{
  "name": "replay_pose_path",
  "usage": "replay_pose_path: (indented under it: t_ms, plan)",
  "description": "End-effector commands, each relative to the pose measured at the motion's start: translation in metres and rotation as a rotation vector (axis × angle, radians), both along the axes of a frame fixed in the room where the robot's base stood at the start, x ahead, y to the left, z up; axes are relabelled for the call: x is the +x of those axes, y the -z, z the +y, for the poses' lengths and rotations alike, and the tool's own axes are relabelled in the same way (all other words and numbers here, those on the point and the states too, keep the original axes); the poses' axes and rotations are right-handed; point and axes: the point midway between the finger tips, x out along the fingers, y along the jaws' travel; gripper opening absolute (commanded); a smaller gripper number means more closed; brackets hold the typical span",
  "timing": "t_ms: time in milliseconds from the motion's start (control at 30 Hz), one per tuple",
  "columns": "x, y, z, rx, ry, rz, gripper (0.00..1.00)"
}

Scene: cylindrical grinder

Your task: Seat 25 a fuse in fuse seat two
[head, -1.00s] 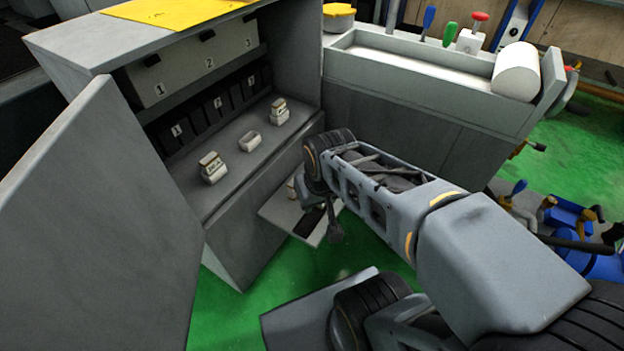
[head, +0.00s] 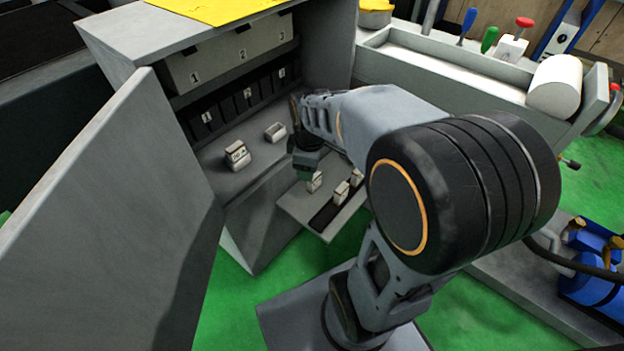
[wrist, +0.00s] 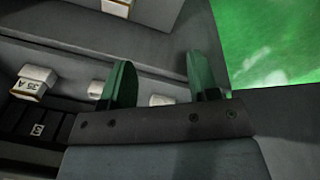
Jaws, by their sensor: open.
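In the head view the open cabinet holds a row of seats on its ledge. A white fuse (head: 237,155) sits in the first seat. The middle seat (head: 275,132) is an empty white base. The third seat is hidden behind my arm. My gripper (head: 306,165) is over the front of the ledge, close above a fuse (head: 314,183) at the tray. In the wrist view my gripper (wrist: 160,82) has its two green fingers apart with nothing held between them. A labelled fuse (wrist: 33,82) shows at the left; its label is hard to read.
A small tray (head: 328,217) below the ledge carries several white fuses, including one in the middle (head: 341,192). The open cabinet door (head: 125,200) stands to the left. A bench trough (head: 450,72) with tools is at the back right.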

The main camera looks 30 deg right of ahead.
Motion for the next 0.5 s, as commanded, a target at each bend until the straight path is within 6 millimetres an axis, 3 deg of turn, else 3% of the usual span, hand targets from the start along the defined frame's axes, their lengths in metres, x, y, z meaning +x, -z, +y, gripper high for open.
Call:
replay_pose_path:
  t_ms: [200,500]
  plan:
    - [0.044,0.015,-0.028,-0.048,-0.544,0.067,0.55]
    - [0.072,0.038,-0.053,-0.063,-0.988,0.1,0.55]
